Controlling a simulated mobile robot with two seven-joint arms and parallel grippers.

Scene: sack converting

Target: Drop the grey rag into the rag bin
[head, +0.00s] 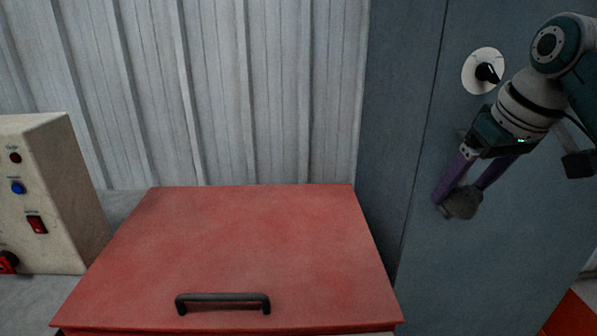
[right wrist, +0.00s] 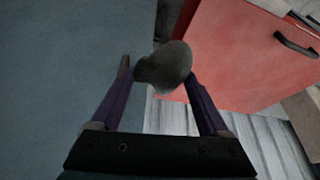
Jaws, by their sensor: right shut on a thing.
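My right gripper (head: 458,199) is shut on the grey rag (head: 464,204), a small dark grey bundle, and holds it in the air before the blue-grey cabinet, right of the red bin. The rag also shows between the fingertips in the right wrist view (right wrist: 165,68). The red bin (head: 240,240), which I take for the rag bin, has a flat lid that looks shut, with a dark handle (head: 222,298) near its front edge. Its inside is hidden. The lid also shows at upper right in the right wrist view (right wrist: 245,55). My left gripper is not in view.
A beige control box (head: 70,190) with buttons and a red switch stands left of the bin. The blue-grey cabinet (head: 400,130) with a round dial (head: 484,71) stands on the right. A corrugated wall (head: 240,90) is behind. The lid top is clear.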

